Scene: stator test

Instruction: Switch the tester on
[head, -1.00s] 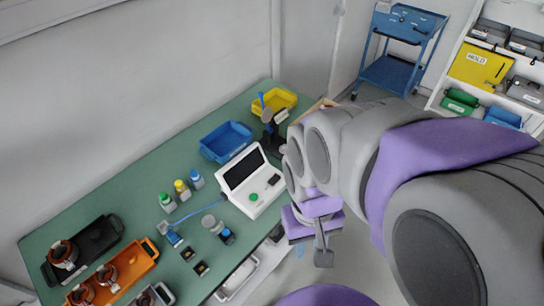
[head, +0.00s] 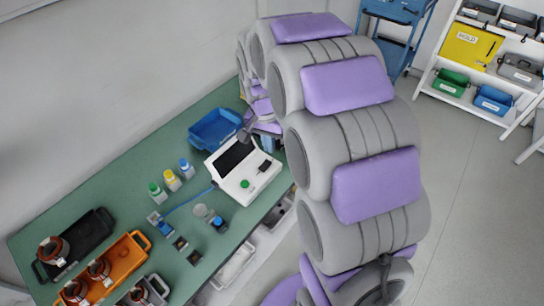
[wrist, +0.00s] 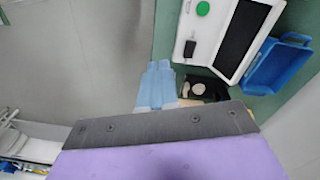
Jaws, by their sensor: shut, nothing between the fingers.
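The tester (head: 225,180) is a white box with a dark screen (head: 233,158), a round green button (head: 245,184) and a small black part (head: 265,166) on its face. In the wrist view the tester (wrist: 186,27) is at the top, with the green button (wrist: 203,8) and the black part (wrist: 190,50) in sight. My gripper (wrist: 158,66) shows two light blue fingers side by side, shut and empty, left of the tester in that view and apart from its face. In the head view my gripper is near the tester's far right end, mostly hidden by my arm. I cannot tell whether the screen is lit.
A blue bin (head: 214,130) stands behind the tester. Bottles with green, yellow and blue caps (head: 171,180) and small blocks stand to its left. Black (head: 98,222) and orange (head: 130,246) trays hold copper-wound stators. The floor at right is clear before the shelf.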

